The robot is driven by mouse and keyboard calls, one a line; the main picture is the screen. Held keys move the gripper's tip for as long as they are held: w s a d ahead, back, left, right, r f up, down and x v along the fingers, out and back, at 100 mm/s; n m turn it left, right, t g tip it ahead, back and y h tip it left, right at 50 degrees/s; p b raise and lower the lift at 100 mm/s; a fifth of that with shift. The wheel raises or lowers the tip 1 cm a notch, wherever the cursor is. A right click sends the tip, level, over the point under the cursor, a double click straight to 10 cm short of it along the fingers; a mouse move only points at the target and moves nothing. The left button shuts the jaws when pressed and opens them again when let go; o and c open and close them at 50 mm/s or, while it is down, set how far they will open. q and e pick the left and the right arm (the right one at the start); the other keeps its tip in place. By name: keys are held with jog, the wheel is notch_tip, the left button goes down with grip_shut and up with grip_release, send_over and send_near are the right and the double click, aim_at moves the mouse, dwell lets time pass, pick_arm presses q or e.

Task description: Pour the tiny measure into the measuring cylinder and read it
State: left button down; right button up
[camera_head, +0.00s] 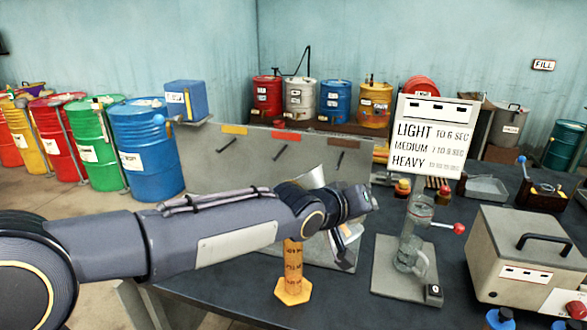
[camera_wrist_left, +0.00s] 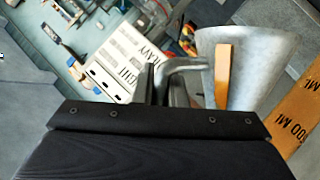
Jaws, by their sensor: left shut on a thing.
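My left gripper (camera_wrist_left: 165,85) is shut on the bent handle of a grey metal measure (camera_wrist_left: 250,60), a flared vessel with an orange strip on its side. In the head view my forearm and wrist hide most of the gripper; a pale metal piece (camera_head: 315,177) shows just above the wrist, probably part of the measure. The amber measuring cylinder (camera_head: 292,268), with dark markings and a hexagonal foot, stands upright on the table below my wrist; its upper part is hidden. The cylinder also shows at the lower right in the wrist view (camera_wrist_left: 298,118). I cannot see any liquid.
A glass apparatus (camera_head: 413,240) with a red knob stands on a grey plate right of the cylinder. A sign (camera_head: 432,135) rises behind it. A grey board (camera_head: 225,165) with coloured tags is behind my arm.

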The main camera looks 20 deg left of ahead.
pick_arm(q)
jog(key=shift+a+r+p, duration=0.15)
jog(key=shift+r+p, duration=0.15)
jog(key=shift+r, duration=0.2)
jog(key=shift+w+n, duration=0.1)
jog(key=shift+n, duration=0.2)
jog(key=shift+a+r, duration=0.1)
jog(key=shift+r, duration=0.25)
jog(key=shift+r+h+b, duration=0.1)
jog(key=shift+h+b, duration=0.2)
jog(key=shift+b, duration=0.1)
notch_tip(320, 180, up, 3)
jog(key=shift+w+a+f+n+g+h+b, duration=0.15)
jog(key=shift+n+g+h+b, duration=0.25)
jog(key=shift+n+b, duration=0.55)
jog(key=shift+r, duration=0.25)
jog(key=shift+r, duration=0.1)
jog(key=shift+a+r+n+h+b, duration=0.15)
jog(key=shift+r+n+h+b, duration=0.15)
jog(key=shift+r+h, duration=0.15)
